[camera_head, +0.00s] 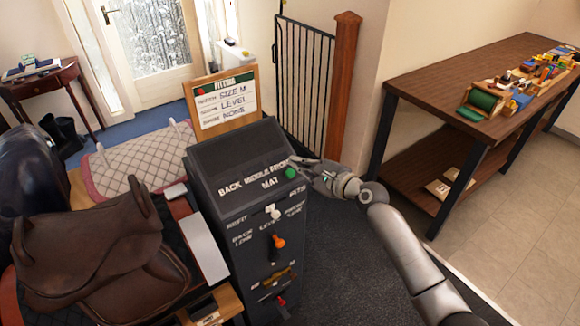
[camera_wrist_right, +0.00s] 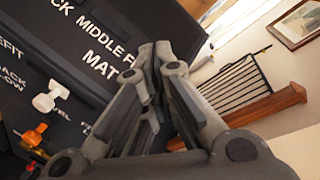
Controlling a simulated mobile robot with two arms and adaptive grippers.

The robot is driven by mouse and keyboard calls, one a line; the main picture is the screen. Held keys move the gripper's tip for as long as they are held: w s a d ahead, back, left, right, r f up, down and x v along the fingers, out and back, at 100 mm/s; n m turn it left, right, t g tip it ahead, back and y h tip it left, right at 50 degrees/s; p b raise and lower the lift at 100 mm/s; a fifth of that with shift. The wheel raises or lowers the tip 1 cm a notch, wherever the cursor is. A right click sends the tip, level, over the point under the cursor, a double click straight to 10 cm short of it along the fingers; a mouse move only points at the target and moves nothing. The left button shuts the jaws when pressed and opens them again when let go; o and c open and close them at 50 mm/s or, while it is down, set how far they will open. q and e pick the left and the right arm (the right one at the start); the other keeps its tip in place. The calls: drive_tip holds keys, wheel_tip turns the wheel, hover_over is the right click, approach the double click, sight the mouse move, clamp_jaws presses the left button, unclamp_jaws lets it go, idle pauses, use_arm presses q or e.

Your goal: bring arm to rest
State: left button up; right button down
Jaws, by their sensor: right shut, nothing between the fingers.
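My right gripper (camera_head: 308,170) is at the right edge of the black panel box (camera_head: 213,185), close to a green round button (camera_head: 290,173). Its fingers are shut and empty. In the right wrist view the closed fingers (camera_wrist_right: 155,60) point at the panel's lettering "MAT"; whether they touch the panel I cannot tell. My right arm reaches in from the bottom right. My left gripper is not in view.
A brown saddle (camera_head: 95,250) is at the left. A white switch (camera_head: 273,212) and an orange knob (camera_head: 278,241) sit on the panel front. A fitting board (camera_head: 224,102) stands behind. A wooden bench (camera_head: 440,75) is at right. Dark floor between is clear.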

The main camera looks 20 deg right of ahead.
drive_tip(key=shift+s+r, duration=0.2)
drive_tip(key=shift+w, duration=0.1)
drive_tip(key=s+d+f+n+g+h+b, duration=0.1)
drive_tip(key=s+d+f+n+g+h, duration=0.15)
drive_tip(key=s+f, duration=0.75)
drive_tip(key=s+d+f+n+g+h+b, duration=0.1)
drive_tip(key=s+f+n+g+b, duration=0.15)
drive_tip(key=f, duration=1.45)
drive_tip(key=s+d+f+n+g+h+b, duration=0.15)
drive_tip(key=s+f+n, duration=0.35)
drive_tip(key=f, duration=0.9)
drive_tip(key=s+f+n+g+b, duration=0.1)
drive_tip(key=s+f+n, duration=0.3)
drive_tip(key=s, duration=0.9)
drive_tip(key=s+f+n+g+h, duration=0.1)
drive_tip(key=s+f+n+g, duration=0.2)
drive_tip(key=s+f, duration=0.7)
drive_tip(key=s+a+f+n+g+h+b, duration=0.1)
drive_tip(key=s+f+n, duration=0.4)
drive_tip(key=s, duration=1.3)
wheel_tip(320, 180, down, 3)
drive_tip(key=shift+r+n+g+b, duration=0.2)
drive_tip(key=shift+n+g+b, duration=0.1)
drive_tip(key=shift+g, duration=0.45)
